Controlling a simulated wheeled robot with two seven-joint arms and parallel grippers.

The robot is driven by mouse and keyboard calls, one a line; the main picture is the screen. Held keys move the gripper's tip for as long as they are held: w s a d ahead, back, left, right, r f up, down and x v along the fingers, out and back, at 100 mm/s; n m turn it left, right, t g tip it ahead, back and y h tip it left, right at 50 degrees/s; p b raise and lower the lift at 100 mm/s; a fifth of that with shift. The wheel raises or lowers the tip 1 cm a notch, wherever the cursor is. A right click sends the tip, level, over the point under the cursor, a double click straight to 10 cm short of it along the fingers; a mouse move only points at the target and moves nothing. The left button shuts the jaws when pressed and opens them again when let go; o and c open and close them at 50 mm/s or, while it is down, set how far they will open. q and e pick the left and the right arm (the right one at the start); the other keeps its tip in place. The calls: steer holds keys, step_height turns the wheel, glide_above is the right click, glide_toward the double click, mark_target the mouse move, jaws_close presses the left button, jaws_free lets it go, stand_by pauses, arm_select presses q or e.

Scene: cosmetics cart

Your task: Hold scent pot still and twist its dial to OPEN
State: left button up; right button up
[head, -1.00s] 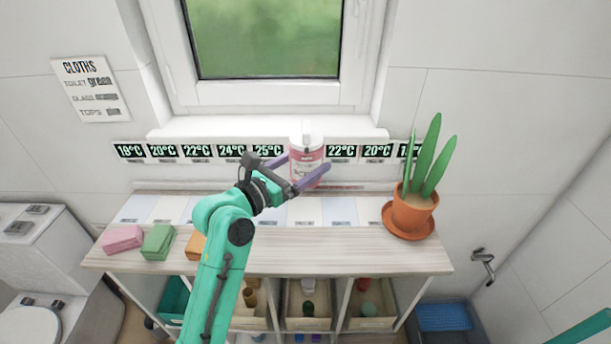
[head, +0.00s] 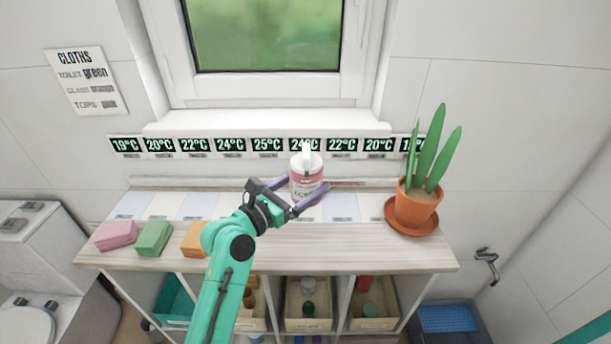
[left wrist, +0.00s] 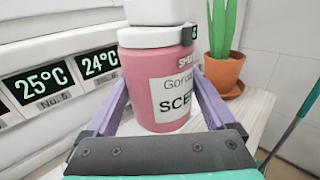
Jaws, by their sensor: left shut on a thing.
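The scent pot (head: 306,187) is a pink jar with a white label reading SCE..., and it is upright above the back of the counter. Its white top, the dial (head: 306,160), has a raised white tab. My left gripper (head: 309,184) is shut on the pot, with purple fingers on both sides of the body. The left wrist view shows the pot (left wrist: 150,85) close up, with a dark mark on the right of its white rim. The top of the dial is cut off there. I cannot tell whether the pot's base touches the counter. My right gripper is out of view.
A potted plant (head: 415,205) stands on a saucer at the counter's right end. Pink (head: 116,235), green (head: 154,238) and orange (head: 195,238) blocks lie at the left. Temperature signs (head: 230,145) line the wall behind. The counter front (head: 340,258) right of my arm is clear.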

arm_select(q)
step_height(320, 180, down, 12)
steer(key=b, duration=0.6)
steer(key=shift+r, duration=0.25)
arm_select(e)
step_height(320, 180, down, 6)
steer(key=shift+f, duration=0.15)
arm_select(q)
steer(key=shift+f, duration=0.35)
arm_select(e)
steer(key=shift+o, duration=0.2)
